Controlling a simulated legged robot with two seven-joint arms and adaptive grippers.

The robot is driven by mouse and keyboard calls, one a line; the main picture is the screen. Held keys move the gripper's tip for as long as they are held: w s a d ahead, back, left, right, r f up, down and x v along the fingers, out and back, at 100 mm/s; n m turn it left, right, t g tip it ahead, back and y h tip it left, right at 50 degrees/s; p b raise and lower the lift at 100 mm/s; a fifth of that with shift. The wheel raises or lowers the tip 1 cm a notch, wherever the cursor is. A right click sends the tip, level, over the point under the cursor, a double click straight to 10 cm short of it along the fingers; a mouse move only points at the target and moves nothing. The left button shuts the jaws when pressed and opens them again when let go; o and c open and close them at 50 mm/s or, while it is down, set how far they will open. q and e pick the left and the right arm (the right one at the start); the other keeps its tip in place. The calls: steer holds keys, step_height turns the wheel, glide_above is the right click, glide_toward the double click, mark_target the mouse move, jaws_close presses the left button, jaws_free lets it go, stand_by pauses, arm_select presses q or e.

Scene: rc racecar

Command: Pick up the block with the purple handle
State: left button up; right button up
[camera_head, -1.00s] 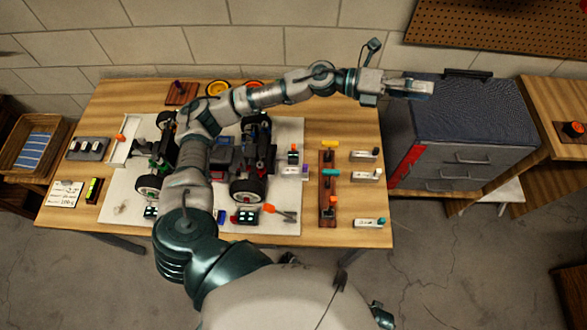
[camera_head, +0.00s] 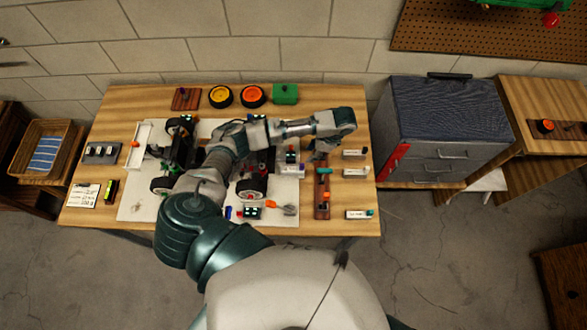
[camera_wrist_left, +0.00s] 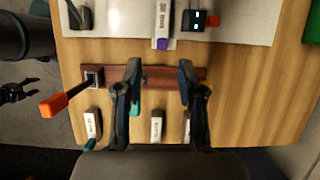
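A pale block with a purple handle (camera_wrist_left: 161,44) lies at the edge of the white mat in the left wrist view. Its pale body shows in the head view (camera_head: 290,170), left of the brown rack. My left gripper (camera_wrist_left: 160,75) is open, with its two dark fingers apart over the brown rack (camera_wrist_left: 165,76) and nothing between them. The purple handle sits just beyond the fingertips, apart from them. In the head view the left hand (camera_head: 320,150) hangs over the table's right part. A small dark claw (camera_wrist_left: 18,92), seemingly my right gripper, shows at the wrist view's left edge.
An orange-handled tool (camera_wrist_left: 52,103) sticks out of the rack's end. Several pale blocks with teal or other handles (camera_head: 355,173) lie right of the rack. A green-lit dark block (camera_wrist_left: 195,20) stands close beside the purple-handled one. A grey drawer cabinet (camera_head: 440,125) stands to the right.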

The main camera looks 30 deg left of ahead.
arm_select(q)
steer(key=b, duration=0.2)
glide_toward(292, 169)
steer(key=x, duration=0.4)
steer(key=shift+s+d+f, duration=0.1)
steer(key=shift+d+f, duration=0.05)
steer(key=shift+x, duration=3.15)
steer(key=shift+a, duration=0.2)
jaws_close()
